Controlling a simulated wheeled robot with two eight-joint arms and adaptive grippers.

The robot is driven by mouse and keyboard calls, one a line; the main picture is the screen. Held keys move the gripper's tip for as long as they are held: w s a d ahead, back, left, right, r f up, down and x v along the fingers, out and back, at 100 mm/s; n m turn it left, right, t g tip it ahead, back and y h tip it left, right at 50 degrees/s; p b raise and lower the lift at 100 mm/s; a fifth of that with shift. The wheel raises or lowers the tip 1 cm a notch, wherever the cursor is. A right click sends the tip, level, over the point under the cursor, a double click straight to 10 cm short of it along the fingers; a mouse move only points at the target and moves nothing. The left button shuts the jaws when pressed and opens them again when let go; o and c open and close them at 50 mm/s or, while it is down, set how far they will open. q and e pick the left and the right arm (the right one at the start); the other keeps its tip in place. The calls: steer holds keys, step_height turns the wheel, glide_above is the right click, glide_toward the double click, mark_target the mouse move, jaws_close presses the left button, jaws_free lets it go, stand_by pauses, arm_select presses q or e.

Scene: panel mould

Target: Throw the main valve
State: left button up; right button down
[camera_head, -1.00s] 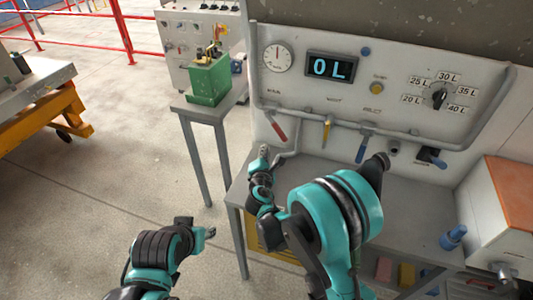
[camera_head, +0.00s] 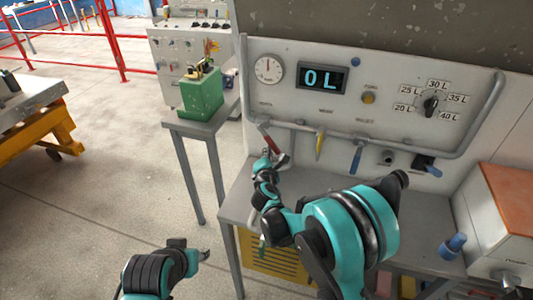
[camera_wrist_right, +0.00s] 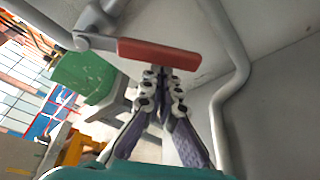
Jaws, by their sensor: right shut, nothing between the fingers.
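A red-handled lever valve (camera_head: 268,139) hangs from the grey pipe at the left of the white panel. In the right wrist view its red handle (camera_wrist_right: 158,54) spans the upper middle, joined to a metal pivot at its left. The small label above the lever is too blurred to read. My right gripper (camera_head: 267,158) is at the handle's lower part. In the wrist view its shut fingertips (camera_wrist_right: 161,72) are just below the handle and hold nothing; whether they touch it I cannot tell. My left gripper (camera_head: 205,256) is low at the left, away from the panel, its jaws unclear.
A yellow lever (camera_head: 320,145) and a blue lever (camera_head: 356,158) hang further right on the pipe. The display (camera_head: 322,77) reads 0 L. A dial knob (camera_head: 430,105) is at the right. A green box (camera_head: 202,94) stands on a side table at the left.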

mark_target(276, 148)
steer(key=shift+d+r+n, duration=0.1)
steer(key=shift+d+n, duration=0.1)
steer(key=shift+n, duration=0.1)
steer(key=shift+d+r, duration=0.1)
steer(key=shift+d, duration=0.05)
steer(key=d+r+n+p, duration=0.1)
steer(key=s+d+r+n+g+h+p, duration=0.1)
steer(key=n, duration=0.1)
steer(key=shift+d+r+h, duration=0.1)
steer(key=shift+d+h, duration=0.05)
steer(key=shift+h, duration=0.15)
steer(key=shift+s+d+r+n+g+h+p, duration=0.1)
steer(key=shift+d+r+n+g+h+p, duration=0.15)
steer(key=shift+r+n+p, duration=0.3)
steer(key=shift+s+d+r+n+g+h+p, duration=0.15)
steer(key=shift+d+r+n+h+p, duration=0.25)
steer(key=shift+r+n, duration=0.3)
steer(key=shift+d+r+n+g+h+p, duration=0.2)
steer(key=shift+d+r+n+h+p, duration=0.1)
steer(key=shift+r+n+p, duration=0.25)
steer(key=shift+r, duration=0.15)
